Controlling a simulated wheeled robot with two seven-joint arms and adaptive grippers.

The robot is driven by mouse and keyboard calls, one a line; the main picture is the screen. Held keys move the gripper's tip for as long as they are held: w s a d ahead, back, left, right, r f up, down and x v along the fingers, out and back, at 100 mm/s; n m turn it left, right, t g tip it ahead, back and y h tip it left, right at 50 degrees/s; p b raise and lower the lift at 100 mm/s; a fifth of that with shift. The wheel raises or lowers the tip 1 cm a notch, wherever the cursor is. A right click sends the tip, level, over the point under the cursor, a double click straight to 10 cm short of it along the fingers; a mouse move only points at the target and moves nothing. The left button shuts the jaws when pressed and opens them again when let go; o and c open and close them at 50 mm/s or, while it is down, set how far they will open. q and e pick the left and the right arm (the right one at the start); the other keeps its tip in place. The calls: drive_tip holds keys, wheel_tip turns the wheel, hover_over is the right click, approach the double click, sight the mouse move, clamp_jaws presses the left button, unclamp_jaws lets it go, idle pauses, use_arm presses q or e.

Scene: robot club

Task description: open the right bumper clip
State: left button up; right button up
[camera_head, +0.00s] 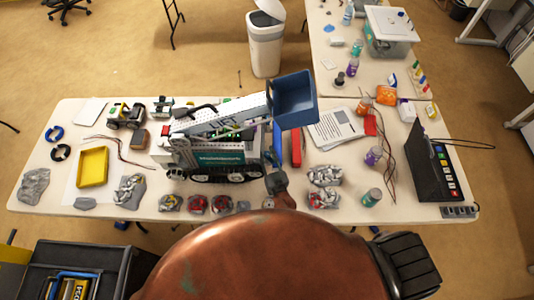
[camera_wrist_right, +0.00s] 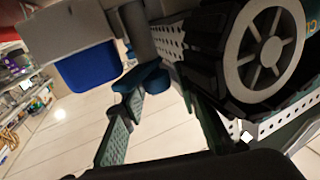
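A tracked model robot (camera_head: 215,158) stands on the table, with a white perforated arm reaching right to a blue bucket (camera_head: 294,100). A narrow blue upright part (camera_head: 277,142) shows at its right end; I cannot tell whether it is the right bumper clip. My right gripper (camera_head: 279,184) is at the robot's front right corner. In the right wrist view, the gripper's fingers (camera_wrist_right: 158,105) stand apart with nothing clearly held. A dark blue piece (camera_wrist_right: 145,80) is near the fingertips, beside the black track and grey wheel (camera_wrist_right: 265,48). My left gripper is not in view.
A yellow tray (camera_head: 92,167), a red box (camera_head: 296,147), printed sheets (camera_head: 340,127) and a black panel with coloured buttons (camera_head: 428,165) lie on the table. Several small part clusters line the front edge. A white bin (camera_head: 265,45) stands behind.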

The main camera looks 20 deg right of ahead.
drive_tip(key=shift+o, duration=1)
drive_tip(key=shift+d, duration=0.1)
